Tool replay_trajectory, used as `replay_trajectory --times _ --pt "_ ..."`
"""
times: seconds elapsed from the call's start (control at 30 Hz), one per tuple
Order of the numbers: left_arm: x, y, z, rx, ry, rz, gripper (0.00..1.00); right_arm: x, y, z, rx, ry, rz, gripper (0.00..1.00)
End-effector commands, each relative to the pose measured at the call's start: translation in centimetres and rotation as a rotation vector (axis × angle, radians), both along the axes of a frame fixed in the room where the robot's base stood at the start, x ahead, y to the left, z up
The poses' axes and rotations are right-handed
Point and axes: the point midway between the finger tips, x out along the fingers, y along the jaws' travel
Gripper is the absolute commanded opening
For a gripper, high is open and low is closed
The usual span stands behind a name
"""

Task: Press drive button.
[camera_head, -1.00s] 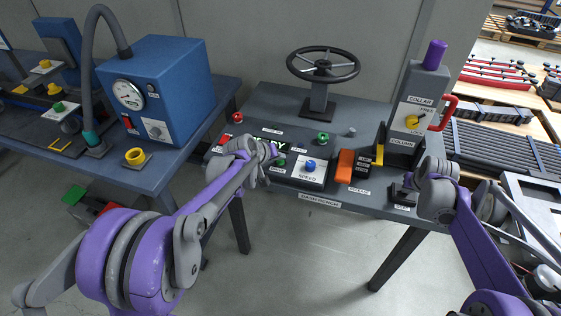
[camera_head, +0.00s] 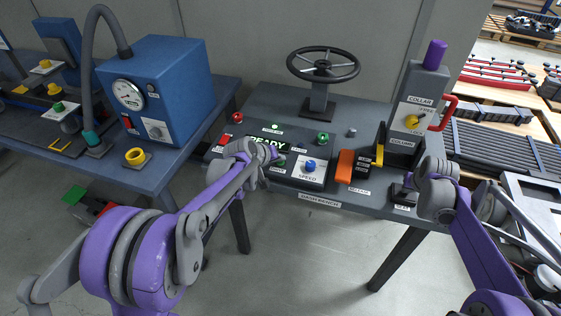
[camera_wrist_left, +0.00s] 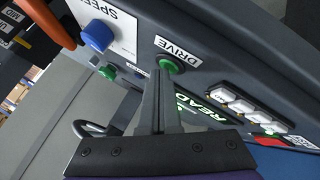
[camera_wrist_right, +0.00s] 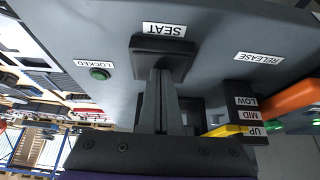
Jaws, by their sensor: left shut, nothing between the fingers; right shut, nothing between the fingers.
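The green drive button (camera_wrist_left: 172,64), beside its DRIVE label, shows in the left wrist view. My left gripper (camera_wrist_left: 160,74) is shut and empty, its tips close beside the button; I cannot tell whether they touch it. In the head view the left gripper (camera_head: 272,160) is over the front left of the dash bench, and its hand partly covers the READY display (camera_head: 268,144). My right gripper (camera_wrist_right: 163,72) is shut and empty, its tips at the black block labelled SEAT (camera_wrist_right: 163,50). In the head view the right gripper (camera_head: 407,193) is at the bench's front right corner.
The blue speed knob (camera_head: 310,165), orange release lever (camera_head: 345,166), steering wheel (camera_head: 323,65) and grey column (camera_head: 416,104) stand on the bench. A blue gauge box (camera_head: 165,90) is on the left table. A green LOCKED light (camera_wrist_right: 99,73) shows in the right wrist view.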

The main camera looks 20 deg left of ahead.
Motion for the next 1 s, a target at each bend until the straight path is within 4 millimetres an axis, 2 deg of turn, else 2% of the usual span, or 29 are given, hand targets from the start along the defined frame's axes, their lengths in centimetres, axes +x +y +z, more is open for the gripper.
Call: replay_trajectory --times 0.43,0.8,1.0 --pt "0.0 0.0 -0.1 0.0 0.001 -0.001 0.0 0.0 0.0 -0.1 0.0 0.002 0.0 0.0" --pt "0.0 0.0 1.4 0.0 0.001 -0.001 0.0 0.0 0.0 -0.1 0.0 0.002 0.0 0.0" --pt "0.0 0.0 1.5 0.0 0.0 0.0 0.0 0.0 0.0 -0.1 0.0 0.002 0.0 0.0"
